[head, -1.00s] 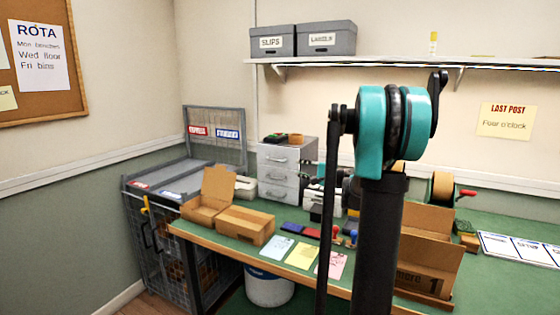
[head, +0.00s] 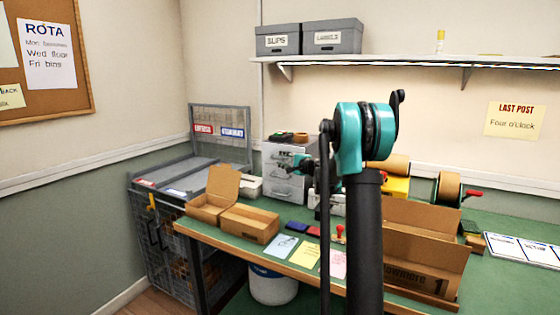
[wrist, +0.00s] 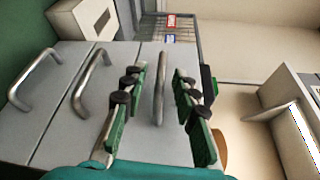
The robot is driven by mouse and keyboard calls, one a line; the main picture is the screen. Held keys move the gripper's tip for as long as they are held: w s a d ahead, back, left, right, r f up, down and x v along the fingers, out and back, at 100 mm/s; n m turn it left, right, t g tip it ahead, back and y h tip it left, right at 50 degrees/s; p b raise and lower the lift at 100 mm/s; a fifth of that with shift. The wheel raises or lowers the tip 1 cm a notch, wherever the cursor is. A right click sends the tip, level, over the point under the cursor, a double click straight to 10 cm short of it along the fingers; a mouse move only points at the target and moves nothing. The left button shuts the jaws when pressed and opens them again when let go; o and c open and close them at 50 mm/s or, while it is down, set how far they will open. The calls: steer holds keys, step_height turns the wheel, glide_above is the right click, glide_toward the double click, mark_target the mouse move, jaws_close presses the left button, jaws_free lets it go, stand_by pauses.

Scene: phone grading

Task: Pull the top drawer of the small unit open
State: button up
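The small grey drawer unit (head: 272,180) stands at the back of the green bench, against the wall. My gripper (head: 298,162) is at the upper part of its front in the head view. In the wrist view the unit appears turned on its side, with its top towards the right. The top drawer's handle (wrist: 160,88), a metal bar, lies between the two green fingers of my gripper (wrist: 158,95), with a gap on each side. My gripper is open. The middle handle (wrist: 92,85) and bottom handle (wrist: 34,80) are to the left. The drawers look closed.
Small items (head: 288,137) lie on top of the unit. An open cardboard box (head: 212,200) and a closed one (head: 250,224) stand in front of it to the left. A white box (head: 248,186) is beside it. Tape dispensers and a large carton (head: 422,250) are to the right.

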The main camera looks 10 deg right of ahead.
steer(key=shift+w+a, duration=0.4)
steer(key=shift+w, duration=0.15)
steer(key=shift+c, duration=0.6)
jaws_close()
